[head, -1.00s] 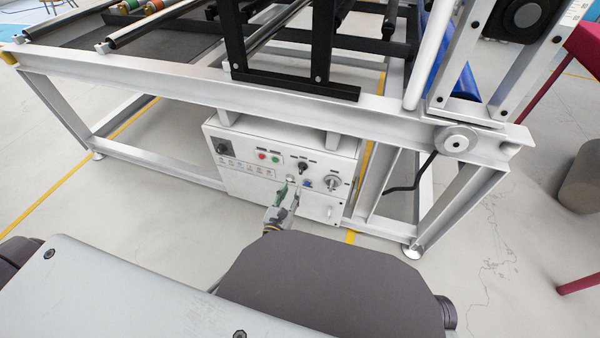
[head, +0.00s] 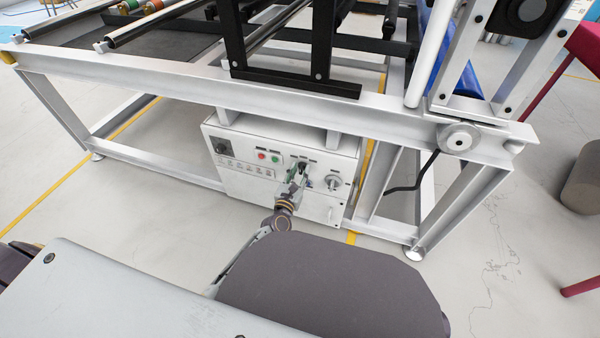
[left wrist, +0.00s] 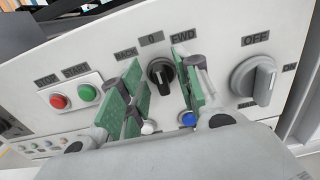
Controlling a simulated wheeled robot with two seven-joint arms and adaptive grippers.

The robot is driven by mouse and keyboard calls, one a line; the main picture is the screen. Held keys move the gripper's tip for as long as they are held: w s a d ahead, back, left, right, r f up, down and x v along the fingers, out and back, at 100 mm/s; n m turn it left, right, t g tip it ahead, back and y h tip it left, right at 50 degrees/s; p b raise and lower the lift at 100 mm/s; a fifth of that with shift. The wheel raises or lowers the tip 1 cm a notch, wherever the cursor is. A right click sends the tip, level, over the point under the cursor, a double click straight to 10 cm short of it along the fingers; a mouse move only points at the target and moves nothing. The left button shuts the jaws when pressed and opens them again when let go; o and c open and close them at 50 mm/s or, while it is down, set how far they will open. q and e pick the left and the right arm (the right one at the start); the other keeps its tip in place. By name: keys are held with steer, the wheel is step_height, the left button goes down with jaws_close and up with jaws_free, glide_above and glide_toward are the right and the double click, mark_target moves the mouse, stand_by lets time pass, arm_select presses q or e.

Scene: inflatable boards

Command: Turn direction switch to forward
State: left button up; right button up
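The direction switch is a black round knob (left wrist: 160,73) on the white control panel, under the labels BACK, 0 and FWD. It also shows in the head view (head: 302,166), partly covered by my gripper. Its handle stands about upright, toward the 0 label. My left gripper (head: 295,173) is in front of the panel at the switch. In the left wrist view the left gripper (left wrist: 158,78) is open, with green-padded fingers on both sides of the knob. A gap shows beside the knob; contact cannot be told. My right gripper is not in view.
A large grey OFF rotary switch (left wrist: 254,76) is to the right. Red STOP (left wrist: 59,101) and green START (left wrist: 88,93) buttons are to the left. A white button (left wrist: 149,127) and a blue button (left wrist: 188,119) sit below. A metal frame beam (head: 200,88) runs above the panel.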

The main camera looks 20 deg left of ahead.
arm_select(q)
steer(key=shift+w, duration=0.45)
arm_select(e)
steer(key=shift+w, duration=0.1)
arm_select(q)
steer(key=c, duration=0.7)
